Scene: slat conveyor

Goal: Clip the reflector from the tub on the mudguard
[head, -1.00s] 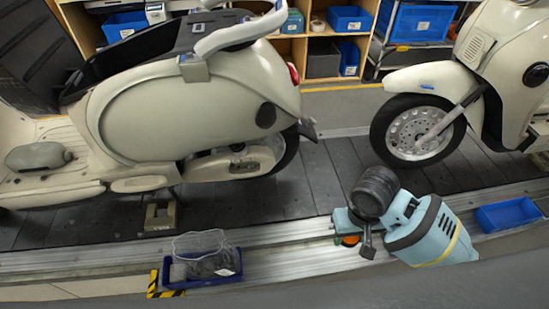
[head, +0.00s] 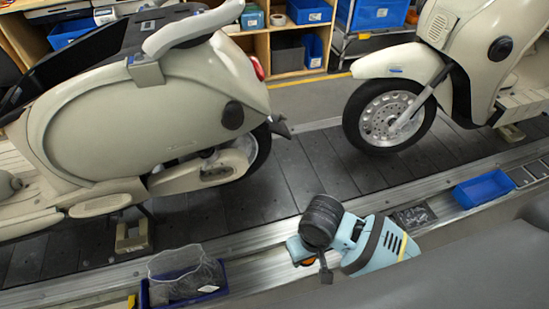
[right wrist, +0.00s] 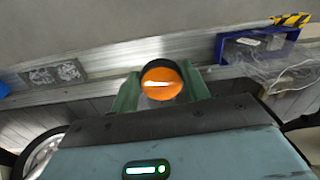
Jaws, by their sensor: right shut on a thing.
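My right gripper (head: 312,268) is low over the metal rail beside the conveyor. It is shut on the round orange reflector (head: 312,278), which also shows between the green fingers in the right wrist view (right wrist: 163,80), with a dark rim above it. The cream front mudguard (head: 388,63) of the right scooter is over its front wheel, away from the gripper. A small black flap (head: 280,128) is at the tail of the left scooter. A blue tub (head: 213,293) with clear plastic bagging stands at bottom left. My left gripper is not in view.
Another blue tub (head: 484,188), seemingly empty, stands on the rail at right. A dark patterned insert (head: 413,216) lies between it and my arm. The dark slats (head: 310,175) between the scooters are clear. Shelves with blue bins stand behind.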

